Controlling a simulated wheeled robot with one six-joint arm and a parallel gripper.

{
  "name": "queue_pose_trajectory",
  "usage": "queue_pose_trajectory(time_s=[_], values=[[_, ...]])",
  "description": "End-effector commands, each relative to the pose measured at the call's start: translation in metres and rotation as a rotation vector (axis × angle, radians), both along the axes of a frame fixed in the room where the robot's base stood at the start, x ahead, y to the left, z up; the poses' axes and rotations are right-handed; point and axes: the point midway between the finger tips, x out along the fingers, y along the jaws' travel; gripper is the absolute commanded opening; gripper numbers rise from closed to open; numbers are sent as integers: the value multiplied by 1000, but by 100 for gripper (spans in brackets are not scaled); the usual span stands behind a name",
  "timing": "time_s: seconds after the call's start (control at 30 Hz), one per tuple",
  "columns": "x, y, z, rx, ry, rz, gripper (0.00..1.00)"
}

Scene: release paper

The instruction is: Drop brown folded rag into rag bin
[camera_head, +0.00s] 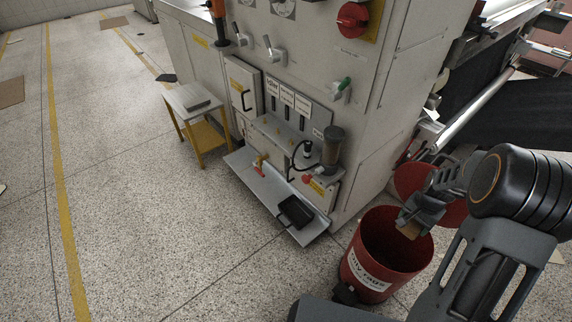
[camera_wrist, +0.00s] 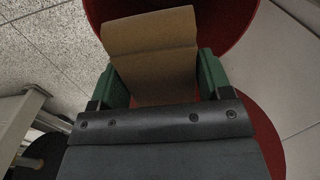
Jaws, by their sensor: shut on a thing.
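My gripper (camera_head: 420,214) is over the right part of the mouth of the red rag bin (camera_head: 372,275) in the head view. It is shut on the brown folded rag (camera_head: 409,230), which hangs below the fingers at the opening. In the wrist view the rag (camera_wrist: 150,50) lies between the green fingers of my gripper (camera_wrist: 161,78), with the red of the bin (camera_wrist: 222,20) behind it. The bin has a white label with dark lettering. Its inside is dark and I cannot see its bottom.
A round red lid (camera_head: 412,180) stands behind the bin. A large grey machine (camera_head: 345,150) is to the left, with a low tray (camera_head: 262,187) holding a black container (camera_head: 295,211). A small yellow-legged table (camera_head: 190,101) stands further left. The speckled floor at left is mostly clear.

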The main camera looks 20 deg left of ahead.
Motion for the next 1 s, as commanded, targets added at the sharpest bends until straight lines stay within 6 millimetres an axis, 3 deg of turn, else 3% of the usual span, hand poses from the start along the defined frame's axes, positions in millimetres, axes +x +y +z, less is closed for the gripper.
queue_pose_trajectory(time_s=[0.27,0.7,1.0], values=[[0,-2,-11,0,0,-16,50],[0,-2,-55,1,1,-14,50],[0,-2,-60,0,0,-14,50]])
